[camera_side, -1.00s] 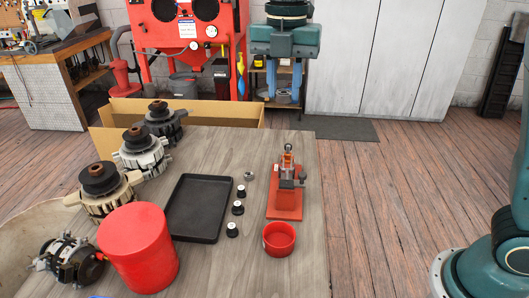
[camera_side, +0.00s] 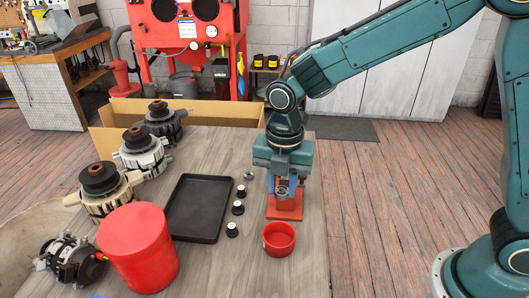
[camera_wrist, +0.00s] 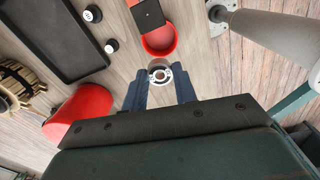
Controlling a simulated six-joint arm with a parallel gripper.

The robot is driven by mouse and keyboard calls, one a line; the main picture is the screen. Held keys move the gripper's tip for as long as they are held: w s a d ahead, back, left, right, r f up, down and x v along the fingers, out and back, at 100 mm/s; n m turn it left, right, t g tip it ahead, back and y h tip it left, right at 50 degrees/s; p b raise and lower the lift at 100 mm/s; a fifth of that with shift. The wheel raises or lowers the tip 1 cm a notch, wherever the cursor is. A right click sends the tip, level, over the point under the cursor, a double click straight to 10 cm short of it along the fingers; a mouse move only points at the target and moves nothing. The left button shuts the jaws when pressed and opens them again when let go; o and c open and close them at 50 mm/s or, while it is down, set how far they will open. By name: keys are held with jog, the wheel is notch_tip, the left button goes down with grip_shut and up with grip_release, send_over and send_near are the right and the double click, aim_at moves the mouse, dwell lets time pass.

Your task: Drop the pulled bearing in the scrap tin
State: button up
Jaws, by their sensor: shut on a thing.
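My gripper (camera_side: 281,194) is shut on the bearing (camera_wrist: 160,75), a small metal ring with a dark hole, which shows between the blue fingertips in the wrist view. In the side view the gripper hangs down in front of the red-based fixture (camera_side: 285,214) and hides most of it. The small red scrap tin (camera_side: 279,240) stands on the table, just in front of the fixture and apart from the fingers. In the wrist view the open tin (camera_wrist: 160,41) appears just above the bearing.
A black tray (camera_side: 218,237) and several small black knobs (camera_side: 232,230) lie left of the tin. A large red canister (camera_side: 140,250) stands at front left. Several alternators (camera_side: 103,183) line the left side. The wooden table (camera_side: 230,275) is clear in front of the tray.

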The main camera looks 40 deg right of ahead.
send_over(278, 244)
notch_tip(278, 244, down, 8)
jog(key=shift+r, duration=0.25)
jog(key=shift+d+f, duration=0.1)
jog(key=shift+f, duration=0.05)
jog(key=shift+f, duration=2.3)
jog(key=shift+f, duration=0.5)
dwell(1.3)
dwell(0.6)
jog(key=o, duration=1)
jog(key=shift+c, duration=0.2)
jog(key=c, duration=0.3)
